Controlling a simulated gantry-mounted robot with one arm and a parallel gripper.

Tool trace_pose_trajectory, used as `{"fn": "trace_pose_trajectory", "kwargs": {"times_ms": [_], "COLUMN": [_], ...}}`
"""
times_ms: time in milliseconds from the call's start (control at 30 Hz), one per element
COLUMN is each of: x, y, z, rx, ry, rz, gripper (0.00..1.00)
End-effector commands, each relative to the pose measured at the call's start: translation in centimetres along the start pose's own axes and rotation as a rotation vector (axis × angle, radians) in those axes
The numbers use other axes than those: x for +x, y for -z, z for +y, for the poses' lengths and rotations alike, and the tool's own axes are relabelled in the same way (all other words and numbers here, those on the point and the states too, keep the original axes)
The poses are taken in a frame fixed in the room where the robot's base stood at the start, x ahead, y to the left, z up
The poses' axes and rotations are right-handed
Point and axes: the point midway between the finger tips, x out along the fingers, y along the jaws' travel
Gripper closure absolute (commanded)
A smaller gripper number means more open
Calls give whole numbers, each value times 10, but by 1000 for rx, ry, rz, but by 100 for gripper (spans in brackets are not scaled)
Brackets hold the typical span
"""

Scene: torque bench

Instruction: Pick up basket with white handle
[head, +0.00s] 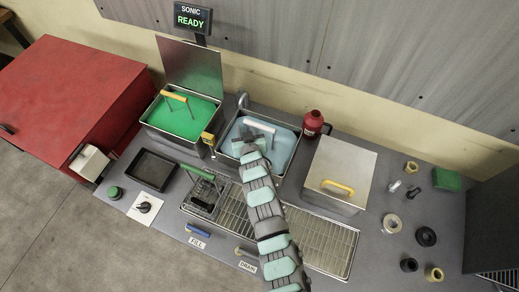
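The white handle (260,125) shows as a pale bar above a sink of light blue liquid (284,147), in the middle of the bench. The basket under it is mostly hidden by the liquid and my arm. My gripper (254,138) is over the sink, right at the white handle or just in front of it. Its fingers are small and dark here, and I cannot tell whether they are open or closed around the handle.
A tank of green liquid (205,109) with a yellow-handled basket (174,95) stands left. A green-handled basket (203,193) sits on the drain rack (318,240). A lidded box (345,165) and red bottle (312,124) stand right. Small rings and parts lie far right.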

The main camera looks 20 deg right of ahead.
Motion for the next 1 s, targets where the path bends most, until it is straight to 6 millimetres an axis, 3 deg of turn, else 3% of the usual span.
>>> {"fn": "trace_pose_trajectory", "kwargs": {"times_ms": [133,500,1000], "x": [0,0,0], "y": [0,0,0], "z": [0,0,0], "rx": [0,0,0], "ry": [0,0,-1], "rz": [-1,-1,-1], "gripper": [70,100,100]}}
